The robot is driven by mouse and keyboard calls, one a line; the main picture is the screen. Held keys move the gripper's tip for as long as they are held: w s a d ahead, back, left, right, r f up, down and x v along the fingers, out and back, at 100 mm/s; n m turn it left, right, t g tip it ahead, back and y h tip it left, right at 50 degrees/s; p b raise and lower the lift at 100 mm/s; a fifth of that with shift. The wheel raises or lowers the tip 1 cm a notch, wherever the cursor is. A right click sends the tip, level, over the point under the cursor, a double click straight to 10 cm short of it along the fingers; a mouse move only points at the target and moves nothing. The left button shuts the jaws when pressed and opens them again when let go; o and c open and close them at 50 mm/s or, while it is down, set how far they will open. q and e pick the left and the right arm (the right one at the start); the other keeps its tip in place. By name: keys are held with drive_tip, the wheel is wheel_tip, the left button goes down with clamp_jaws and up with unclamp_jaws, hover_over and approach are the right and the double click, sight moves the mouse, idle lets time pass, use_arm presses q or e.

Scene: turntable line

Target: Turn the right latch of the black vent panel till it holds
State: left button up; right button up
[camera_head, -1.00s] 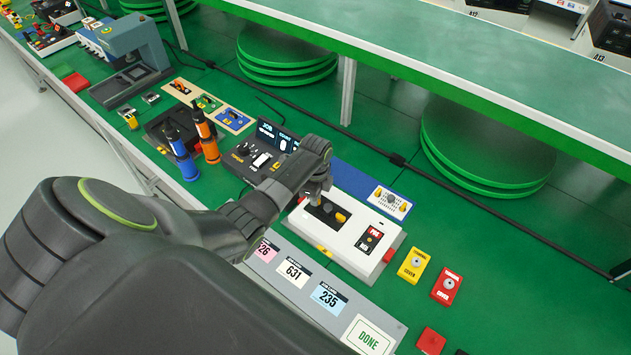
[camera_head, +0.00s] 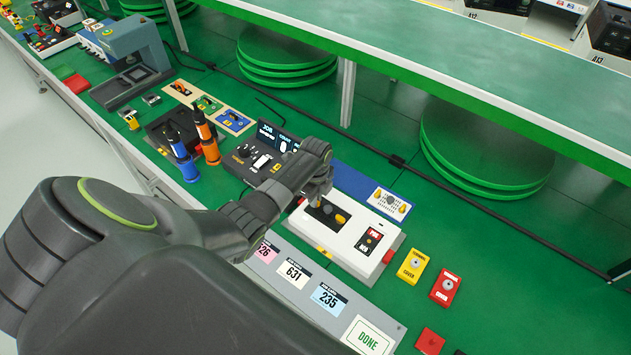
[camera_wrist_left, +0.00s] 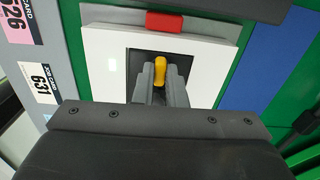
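The black vent panel (camera_head: 322,219) lies in a white housing (camera_head: 352,244) on the green bench. A yellow latch (camera_head: 341,218) shows at its right part in the head view. My left gripper (camera_head: 319,197) reaches down over the panel's left part there. In the left wrist view its fingers (camera_wrist_left: 161,84) are closed on both sides of an upright yellow latch (camera_wrist_left: 160,68), near the upper edge of the dark panel (camera_wrist_left: 137,62). I cannot tell whether the latch holds. My right gripper is not in view.
A grey strip with number cards (camera_head: 292,273) lies in front of the housing. Red and yellow blocks (camera_head: 413,266) lie to its right. A dark control box (camera_head: 248,159) and two bottles (camera_head: 181,157) stand to the left. A raised shelf (camera_head: 430,65) runs behind.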

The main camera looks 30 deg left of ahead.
use_arm(q)
drive_tip(key=o, duration=0.4)
wheel_tip(320, 180, up, 18)
drive_tip(key=shift+f+b, duration=0.25)
drive_tip(key=shift+b, duration=0.15)
drive_tip(key=shift+f, duration=0.1)
idle(0.5)
